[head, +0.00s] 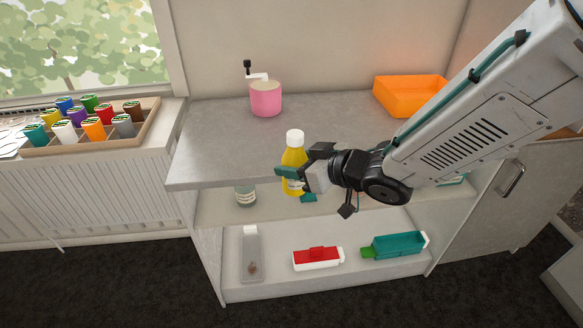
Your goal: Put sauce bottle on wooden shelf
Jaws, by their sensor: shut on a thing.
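The sauce bottle (293,158) is yellow with a white cap and a pale label. It is upright in the head view, in front of the grey counter's front edge. My gripper (297,184) comes from the right and is shut on the bottle's lower body, with teal fingertips beside it. The fingers hide part of the bottle. Below the counter is an open middle shelf (218,205), pale beige; I cannot tell whether it is wood. The bottle's base overlaps this shelf in the picture, and I cannot tell whether it touches.
A clear bottle (245,194) stands on the middle shelf, left of my gripper. A pink grinder (265,98) and orange bin (410,95) stand on the counter (215,150).

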